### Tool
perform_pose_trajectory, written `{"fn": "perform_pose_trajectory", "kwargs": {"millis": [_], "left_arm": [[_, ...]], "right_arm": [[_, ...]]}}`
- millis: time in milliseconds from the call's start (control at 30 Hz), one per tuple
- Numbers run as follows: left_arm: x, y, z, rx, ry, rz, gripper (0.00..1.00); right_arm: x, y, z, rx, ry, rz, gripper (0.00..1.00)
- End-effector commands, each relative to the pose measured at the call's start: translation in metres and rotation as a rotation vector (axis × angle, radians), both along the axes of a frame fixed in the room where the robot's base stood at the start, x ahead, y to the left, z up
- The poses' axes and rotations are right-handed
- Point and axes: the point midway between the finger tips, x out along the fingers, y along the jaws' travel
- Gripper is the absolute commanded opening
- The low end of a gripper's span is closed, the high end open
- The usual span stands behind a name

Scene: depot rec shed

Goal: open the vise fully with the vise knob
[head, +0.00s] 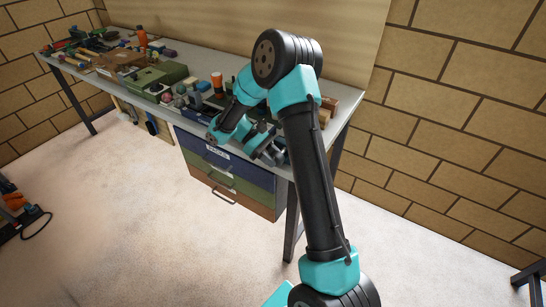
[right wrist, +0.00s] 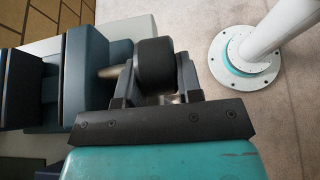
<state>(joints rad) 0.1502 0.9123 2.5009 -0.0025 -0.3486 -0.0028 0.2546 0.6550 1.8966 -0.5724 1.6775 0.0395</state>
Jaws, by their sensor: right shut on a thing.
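The vise (right wrist: 105,62) is blue-grey and shows at the left of the right wrist view, with dark jaw plates and a narrow gap between its blocks. A short metal screw runs from it to the vise knob (right wrist: 155,64), a black round grip. My right gripper (right wrist: 156,80) is shut on the knob, one finger at each side. In the head view my right gripper (head: 268,146) is at the front edge of the bench, above the drawers. My own arm largely hides the vise and knob there. My left gripper is not in view.
The workbench (head: 340,100) carries many tools and parts, including a green case (head: 148,82) and an orange-topped container (head: 217,82) left of my arm. A drawer unit (head: 228,172) hangs under the bench.

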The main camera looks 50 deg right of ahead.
Motion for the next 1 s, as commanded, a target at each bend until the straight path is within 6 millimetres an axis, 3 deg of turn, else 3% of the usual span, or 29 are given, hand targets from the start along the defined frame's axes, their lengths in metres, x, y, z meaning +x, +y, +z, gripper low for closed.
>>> {"fn": "perform_pose_trajectory", "kwargs": {"millis": [667, 700, 933, 1000], "left_arm": [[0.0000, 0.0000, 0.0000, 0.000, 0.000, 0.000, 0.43], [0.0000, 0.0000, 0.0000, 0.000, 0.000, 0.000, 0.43], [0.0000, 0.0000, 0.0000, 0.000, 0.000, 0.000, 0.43], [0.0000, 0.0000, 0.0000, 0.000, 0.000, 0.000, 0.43]], "right_arm": [[-0.0003, -0.0002, -0.0009, -0.021, 0.099, 0.000, 0.09], [-0.0003, -0.0002, -0.0009, -0.021, 0.099, 0.000, 0.35], [-0.0002, -0.0004, -0.0010, -0.021, 0.097, 0.001, 0.57], [0.0000, -0.0007, -0.0011, -0.022, 0.096, 0.000, 0.58]]}}
